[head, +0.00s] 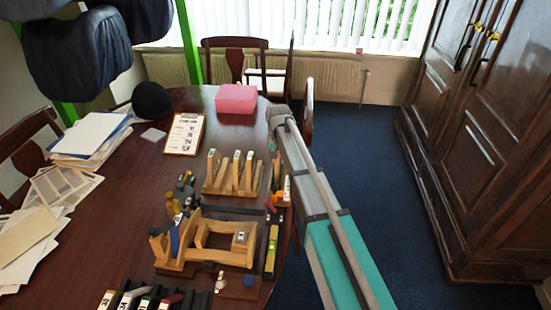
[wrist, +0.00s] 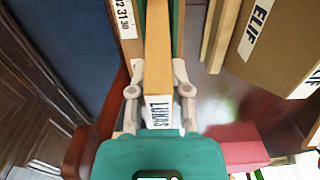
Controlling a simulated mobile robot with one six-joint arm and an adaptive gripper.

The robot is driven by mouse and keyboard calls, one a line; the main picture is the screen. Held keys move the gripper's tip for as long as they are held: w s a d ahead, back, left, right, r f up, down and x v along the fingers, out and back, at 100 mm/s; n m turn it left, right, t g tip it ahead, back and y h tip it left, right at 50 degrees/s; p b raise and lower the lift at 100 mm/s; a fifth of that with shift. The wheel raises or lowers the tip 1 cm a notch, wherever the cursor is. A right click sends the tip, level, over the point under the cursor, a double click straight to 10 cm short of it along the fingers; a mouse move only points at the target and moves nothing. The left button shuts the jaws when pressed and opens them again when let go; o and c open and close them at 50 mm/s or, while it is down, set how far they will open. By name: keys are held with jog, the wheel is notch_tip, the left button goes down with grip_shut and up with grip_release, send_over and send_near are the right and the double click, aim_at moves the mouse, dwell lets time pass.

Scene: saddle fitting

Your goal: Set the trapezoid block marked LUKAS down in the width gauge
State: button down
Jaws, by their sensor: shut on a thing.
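The trapezoid block marked LUKAS (wrist: 158,62) is a long wooden bar with a white label on its near end. My gripper (wrist: 159,92) is shut on it, one finger on each side. A wooden wall with a white number scale, which looks like part of the width gauge (wrist: 125,20), stands just left of the block, with teal strips beside the block's far part. I cannot tell whether the block rests in the gauge or hangs above it. In the head view, my arm hides much of this spot at the table's right edge.
A wooden rack (head: 232,190) with labelled upright blocks stands left of my arm; the block marked ELIF (wrist: 258,25) shows in the wrist view. A wooden saddle-like frame (head: 205,257) is nearer. A pink box (head: 236,98) and a clipboard (head: 185,134) lie farther back.

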dwell(0.7)
jog(key=shift+c, duration=2.4)
grip_release()
jog(key=o, duration=0.4)
jog(key=shift+r, duration=0.15)
jog(key=shift+r+p, duration=2.4)
jog(key=shift+p, duration=0.15)
jog(key=shift+r+p, duration=1.5)
